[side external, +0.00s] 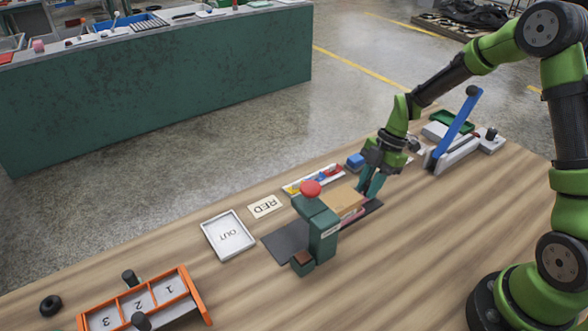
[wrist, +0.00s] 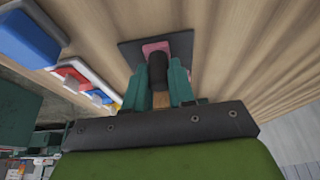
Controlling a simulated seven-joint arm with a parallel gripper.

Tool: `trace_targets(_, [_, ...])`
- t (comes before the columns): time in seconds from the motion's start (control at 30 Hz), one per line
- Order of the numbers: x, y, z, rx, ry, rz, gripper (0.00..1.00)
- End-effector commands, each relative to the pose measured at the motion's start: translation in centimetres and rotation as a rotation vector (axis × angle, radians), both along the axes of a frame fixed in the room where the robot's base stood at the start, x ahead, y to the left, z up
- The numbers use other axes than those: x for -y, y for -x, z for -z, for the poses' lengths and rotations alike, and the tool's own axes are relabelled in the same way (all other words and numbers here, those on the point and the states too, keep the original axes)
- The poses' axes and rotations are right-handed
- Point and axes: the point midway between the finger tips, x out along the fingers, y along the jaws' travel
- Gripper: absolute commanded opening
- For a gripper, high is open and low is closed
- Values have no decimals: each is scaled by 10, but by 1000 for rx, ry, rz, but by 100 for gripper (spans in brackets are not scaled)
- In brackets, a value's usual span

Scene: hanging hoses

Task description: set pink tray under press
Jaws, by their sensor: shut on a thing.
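The pink tray (side external: 352,215) sits low over the right part of a dark base plate (side external: 285,240), partly hidden by a tan block (side external: 344,201) in the side view. In the wrist view its pink edge (wrist: 157,47) shows over the dark plate (wrist: 128,52). The press (side external: 318,228) is green with a red knob (side external: 310,188) and stands left of the tray. My gripper (side external: 371,188) is at the tray's right side, its teal fingers shut on a black grip (wrist: 158,72) that appears to belong to the tray. How far the tray reaches under the press is hidden.
A white tray marked OUT (side external: 228,236) and a RED card (side external: 265,206) lie left of the press. A blue-levered device (side external: 457,130) stands right. An orange numbered rack (side external: 145,300) is front left.

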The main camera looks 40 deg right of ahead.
Motion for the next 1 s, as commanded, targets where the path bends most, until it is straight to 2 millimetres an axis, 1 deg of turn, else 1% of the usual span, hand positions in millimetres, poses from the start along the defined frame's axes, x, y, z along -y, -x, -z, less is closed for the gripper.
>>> trace_targets(0.17, [0, 0, 0, 0, 0, 0, 0])
trace_targets(0.27, [-6, 0, -1, 0, -1, -2, 0])
trace_targets(0.37, [-25, 0, -1, 1, -1, -5, 0])
trace_targets(0.5, [-65, 0, -1, 1, -2, -8, 0])
trace_targets(0.6, [-92, 0, -1, 2, -1, -7, 0])
trace_targets(0.7, [-111, 0, -1, 2, -1, -5, 0])
trace_targets(0.83, [-123, 0, -1, 1, -1, -1, 0])
trace_targets(1.0, [-126, 0, -1, 2, -3, 0, 0])
